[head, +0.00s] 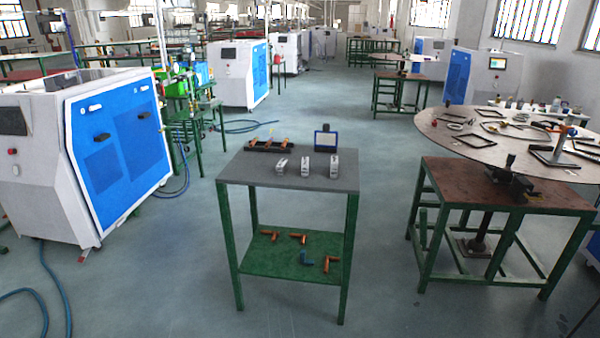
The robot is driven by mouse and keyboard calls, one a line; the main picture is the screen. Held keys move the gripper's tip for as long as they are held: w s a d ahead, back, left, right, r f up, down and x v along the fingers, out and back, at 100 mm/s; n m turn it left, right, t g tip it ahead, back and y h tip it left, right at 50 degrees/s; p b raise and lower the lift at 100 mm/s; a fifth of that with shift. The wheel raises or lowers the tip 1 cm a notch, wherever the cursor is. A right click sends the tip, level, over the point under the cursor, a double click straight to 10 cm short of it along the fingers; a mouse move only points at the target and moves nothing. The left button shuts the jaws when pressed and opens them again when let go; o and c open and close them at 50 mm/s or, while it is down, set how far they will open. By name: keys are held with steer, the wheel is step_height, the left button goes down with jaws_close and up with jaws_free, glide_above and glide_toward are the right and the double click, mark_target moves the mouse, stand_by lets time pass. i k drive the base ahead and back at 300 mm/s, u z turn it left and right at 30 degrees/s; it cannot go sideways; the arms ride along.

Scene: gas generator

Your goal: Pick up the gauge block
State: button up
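Three small silver-grey blocks stand in a row on the grey top of a green-legged table (235,171) in the middle of the view: a left block (281,166), a middle block (306,167) and a right block (334,165). They stand apart from each other. Behind them stands a dark blue-framed item (325,140) with a pale face. I cannot tell which of these is the gauge block; all are small here. My gripper is not in view.
A black holder (257,147) with copper fittings lies at the tabletop's back left. More fittings lie on the green lower shelf (262,268). A brown workbench (470,184) and round table (450,138) stand right, a blue-white machine (115,140) left. The floor before the table is clear.

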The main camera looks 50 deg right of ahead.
mark_target(305, 166)
steer(key=z, duration=0.1)
steer(key=i, duration=0.95)
steer(key=u, duration=0.05)
